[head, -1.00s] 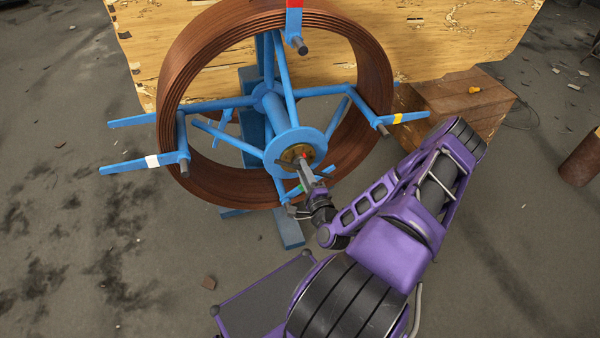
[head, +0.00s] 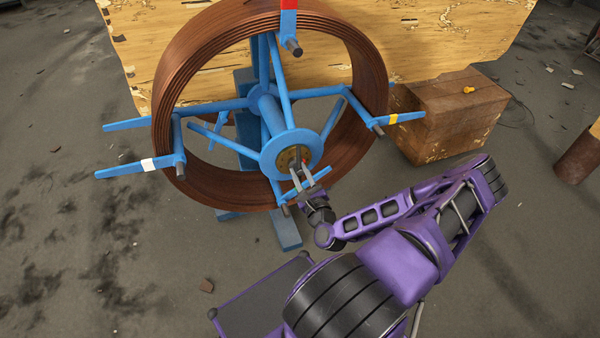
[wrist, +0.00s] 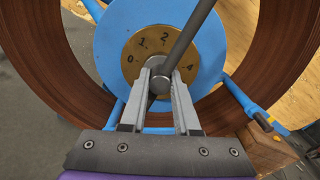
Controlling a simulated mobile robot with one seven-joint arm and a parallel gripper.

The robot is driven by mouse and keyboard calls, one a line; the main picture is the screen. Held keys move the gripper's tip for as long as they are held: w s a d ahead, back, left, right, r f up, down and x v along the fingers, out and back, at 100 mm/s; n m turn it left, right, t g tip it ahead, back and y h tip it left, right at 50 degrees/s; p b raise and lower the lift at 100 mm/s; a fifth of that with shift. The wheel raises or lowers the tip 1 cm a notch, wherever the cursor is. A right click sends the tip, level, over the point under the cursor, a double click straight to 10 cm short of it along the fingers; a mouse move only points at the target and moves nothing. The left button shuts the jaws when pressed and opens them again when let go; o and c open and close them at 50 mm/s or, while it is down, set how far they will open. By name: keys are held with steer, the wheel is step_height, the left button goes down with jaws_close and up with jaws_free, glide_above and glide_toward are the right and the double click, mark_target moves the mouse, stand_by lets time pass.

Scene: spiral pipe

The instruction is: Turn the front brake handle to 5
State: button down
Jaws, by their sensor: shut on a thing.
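The front brake handle is a grey bar (wrist: 190,42) on the brass dial (wrist: 159,52) at the centre of the blue hub disc (wrist: 112,32). In the wrist view it slants up and right from its round base, between 2 and 4, covering the spot between them. Marks 0, 1, 2 and 4 are readable; 5 is not visible. My gripper (wrist: 161,88) is shut on the handle, its two grey fingers on either side of the round base. In the head view my gripper (head: 302,178) reaches the dial (head: 291,158) from below right.
A large copper-brown coil (head: 373,75) surrounds the hub on blue spokes. Blue arms with white (head: 149,165), yellow (head: 393,118) and red (head: 289,4) bands stick out around it. A wooden crate (head: 450,115) stands at right. Open floor lies at left.

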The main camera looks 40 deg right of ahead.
steer(key=shift+m, duration=1)
steer(key=c, duration=0.6)
jaws_free()
steer(key=shift+c, duration=0.2)
steer(key=v, duration=1.7)
steer(key=shift+s, duration=0.2)
steer(key=shift+r, duration=0.1)
